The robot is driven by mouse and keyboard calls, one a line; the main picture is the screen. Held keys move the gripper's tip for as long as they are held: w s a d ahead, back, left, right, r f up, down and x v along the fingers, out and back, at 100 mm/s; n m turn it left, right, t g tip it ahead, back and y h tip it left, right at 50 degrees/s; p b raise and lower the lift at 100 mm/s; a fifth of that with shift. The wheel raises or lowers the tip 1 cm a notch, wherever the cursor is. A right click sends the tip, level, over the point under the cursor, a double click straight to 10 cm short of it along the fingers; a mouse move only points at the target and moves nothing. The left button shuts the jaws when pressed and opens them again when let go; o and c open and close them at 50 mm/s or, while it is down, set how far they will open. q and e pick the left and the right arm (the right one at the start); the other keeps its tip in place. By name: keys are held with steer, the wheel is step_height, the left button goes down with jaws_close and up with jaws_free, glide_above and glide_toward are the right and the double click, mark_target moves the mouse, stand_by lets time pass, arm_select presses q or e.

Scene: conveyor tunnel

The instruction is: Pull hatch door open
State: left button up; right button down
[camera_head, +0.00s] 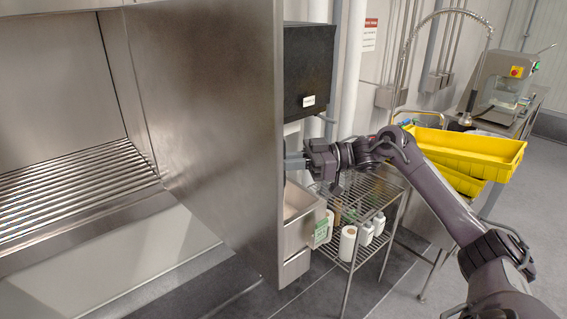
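The hatch door (215,120) is a large brushed-steel panel. It stands swung out from the tunnel opening, with its flat inner face towards me and its free edge on the right. The opening at the left is uncovered and shows the roller conveyor (70,195) inside. My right gripper (290,160) is at the door's free edge, about mid-height. Its fingertips are partly hidden by the edge, and the door's far side and any handle are hidden. I cannot tell whether the fingers are shut or touching the door. My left gripper is not in view.
Behind the door are a black box (308,65) on the wall and a steel basin (302,215). A wire rack (365,250) with paper rolls and bottles stands beyond my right arm. Yellow bins (470,152) are at the right. Dark floor is clear at lower centre.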

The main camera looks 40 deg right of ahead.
steer(key=c, duration=1.5)
jaws_free()
steer(key=shift+w, duration=0.1)
steer(key=shift+d+f, duration=0.1)
steer(key=shift+d, duration=0.05)
steer(key=shift+b+v, duration=1.95)
steer(key=shift+v, duration=1.75)
